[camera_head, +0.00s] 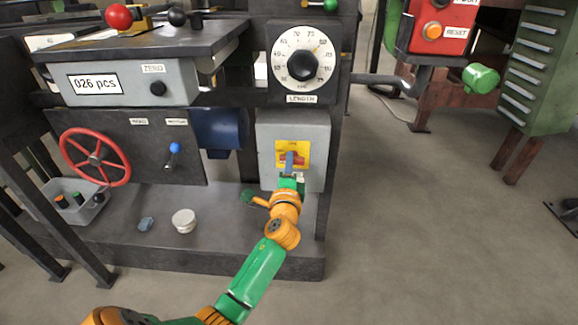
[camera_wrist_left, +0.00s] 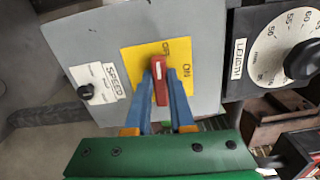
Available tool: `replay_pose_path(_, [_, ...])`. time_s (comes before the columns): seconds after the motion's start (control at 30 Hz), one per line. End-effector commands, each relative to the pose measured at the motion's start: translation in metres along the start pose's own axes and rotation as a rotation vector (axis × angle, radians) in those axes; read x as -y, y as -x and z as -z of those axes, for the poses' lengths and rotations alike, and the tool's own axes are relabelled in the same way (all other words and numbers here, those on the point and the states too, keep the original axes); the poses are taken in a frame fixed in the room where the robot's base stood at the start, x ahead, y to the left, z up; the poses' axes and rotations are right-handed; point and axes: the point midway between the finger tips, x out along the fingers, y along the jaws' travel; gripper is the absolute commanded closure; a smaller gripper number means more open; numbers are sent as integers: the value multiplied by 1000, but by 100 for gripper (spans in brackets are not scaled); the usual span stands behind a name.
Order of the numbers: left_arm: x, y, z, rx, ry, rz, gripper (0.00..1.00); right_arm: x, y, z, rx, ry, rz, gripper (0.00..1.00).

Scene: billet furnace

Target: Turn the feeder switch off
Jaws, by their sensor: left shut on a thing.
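The feeder switch is a red handle (camera_wrist_left: 160,84) on a yellow plate (camera_wrist_left: 130,60), on the front of a grey box (camera_head: 315,140). In the left wrist view the plate has "ON" at its right and what looks like "OFF" at its top. The handle lies upright in that view, its white-marked end toward the top label. My left gripper (camera_head: 290,160) reaches the plate from below in the head view. Its blue fingers (camera_wrist_left: 162,80) are shut on the red handle, one on each side. In the head view the fingers hide part of the handle. My right gripper is in neither view.
A black length dial (camera_head: 302,66) is above the switch box. A small black speed knob (camera_wrist_left: 86,92) is on the same box. A red handwheel (camera_head: 95,157), a blue-tipped lever (camera_head: 174,150) and a white round pot (camera_head: 184,220) are to the left. Open floor lies right.

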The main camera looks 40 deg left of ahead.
Motion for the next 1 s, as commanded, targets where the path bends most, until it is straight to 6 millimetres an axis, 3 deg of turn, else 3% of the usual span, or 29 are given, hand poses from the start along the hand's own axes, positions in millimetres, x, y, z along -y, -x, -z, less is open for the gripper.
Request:
replay_pose_path(0.8, [-3,0,1,-1,103,-6,100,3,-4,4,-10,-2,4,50])
replay_pose_path(0.83, [-3,0,1,-1,103,-6,71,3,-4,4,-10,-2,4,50])
replay_pose_path(0.9, [-3,0,1,-1,103,-5,52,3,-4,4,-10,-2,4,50])
replay_pose_path(1.0, [-2,0,0,0,102,-3,49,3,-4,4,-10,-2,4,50])
